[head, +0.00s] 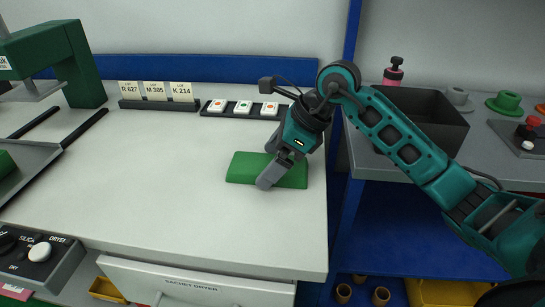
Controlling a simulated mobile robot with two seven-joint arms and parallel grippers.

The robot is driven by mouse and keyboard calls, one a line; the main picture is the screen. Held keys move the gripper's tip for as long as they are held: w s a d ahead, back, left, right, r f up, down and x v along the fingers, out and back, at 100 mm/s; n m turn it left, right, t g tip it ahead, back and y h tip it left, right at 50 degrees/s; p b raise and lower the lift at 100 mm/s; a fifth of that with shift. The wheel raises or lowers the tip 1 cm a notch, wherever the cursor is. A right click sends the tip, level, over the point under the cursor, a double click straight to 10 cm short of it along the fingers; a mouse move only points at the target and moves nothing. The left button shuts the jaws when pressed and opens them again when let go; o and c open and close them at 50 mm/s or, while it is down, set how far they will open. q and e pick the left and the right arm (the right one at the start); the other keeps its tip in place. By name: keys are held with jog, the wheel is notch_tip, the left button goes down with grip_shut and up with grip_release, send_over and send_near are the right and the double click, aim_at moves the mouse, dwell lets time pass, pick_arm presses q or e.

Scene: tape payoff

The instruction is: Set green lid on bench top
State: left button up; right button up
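The green lid (240,167), a flat rectangular block shape, lies flat on or just above the white bench top (150,190), near its right edge. My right gripper (267,165) is over the lid, reaching in from the right. Its two grey fingers are apart, one at the lid's far side and one at its near side. I cannot tell whether they press on the lid. The gripper hides part of the lid's middle and far edge. My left gripper is not in view.
A black strip with coloured buttons (242,108) and a label rack (158,103) stand along the back. A green press (75,65) and grey tray (25,165) are at the left. A dark bin (425,110) stands on the right-hand counter. The bench's middle is clear.

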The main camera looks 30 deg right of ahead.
jog(key=shift+r, duration=0.1)
jog(key=p+v, duration=0.1)
jog(key=v, duration=1.1)
